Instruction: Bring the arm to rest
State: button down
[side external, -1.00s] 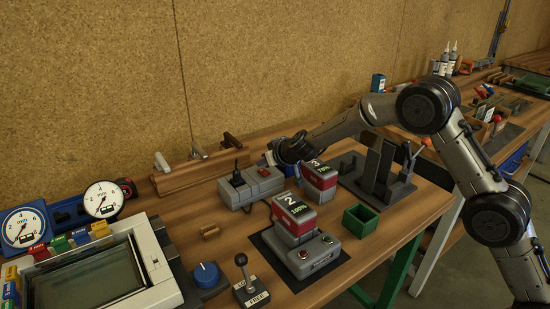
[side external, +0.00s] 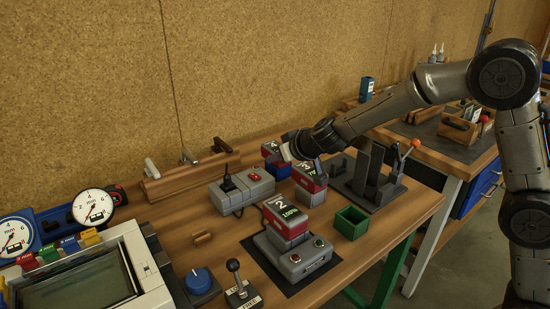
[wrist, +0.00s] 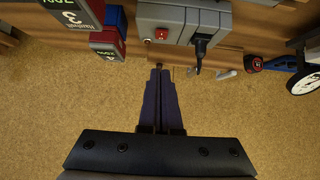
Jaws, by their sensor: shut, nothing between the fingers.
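My gripper (side external: 284,150) is raised above the back of the workbench (side external: 340,270), in front of the cork wall, and its fingers look small and dark in the side view. In the wrist view my gripper (wrist: 159,72) shows its two long fingers pressed together with nothing between them. Below it is the grey switch box (wrist: 180,25) with a red button and a black lever. The red and grey block marked 3 (wrist: 72,12) and the block marked 4 (wrist: 108,42) lie to the left of the fingers. My gripper appears apart from all of them.
The block marked 2 (side external: 288,218) sits on a grey station with buttons. A green open box (side external: 350,222) and a dark stand (side external: 372,175) are to the right. Gauges (side external: 92,205), a tilted framed panel (side external: 85,285) and a blue knob (side external: 199,280) fill the left.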

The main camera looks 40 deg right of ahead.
jog(key=s+d+r+t, duration=0.2)
jog(key=s+d+r, duration=0.1)
jog(key=r, duration=0.8)
jog(key=s+r+n+y, duration=0.2)
jog(key=s+r, duration=0.6)
jog(key=s, duration=0.5)
jog(key=s+d+f+g, duration=0.1)
jog(key=s+f, duration=0.3)
jog(key=s, duration=0.4)
jog(key=s+d+f+m+g+h, duration=0.1)
jog(key=s+d+f+g, duration=0.1)
jog(key=s+f, duration=0.3)
jog(key=s+d+f+m+g+h, duration=0.1)
jog(key=s+f+g, duration=0.2)
jog(key=s, duration=0.9)
notch_tip(320, 180, down, 2)
jog(key=shift+d+f+g, duration=0.1)
jog(key=shift+d+g, duration=0.15)
jog(key=shift+g, duration=0.15)
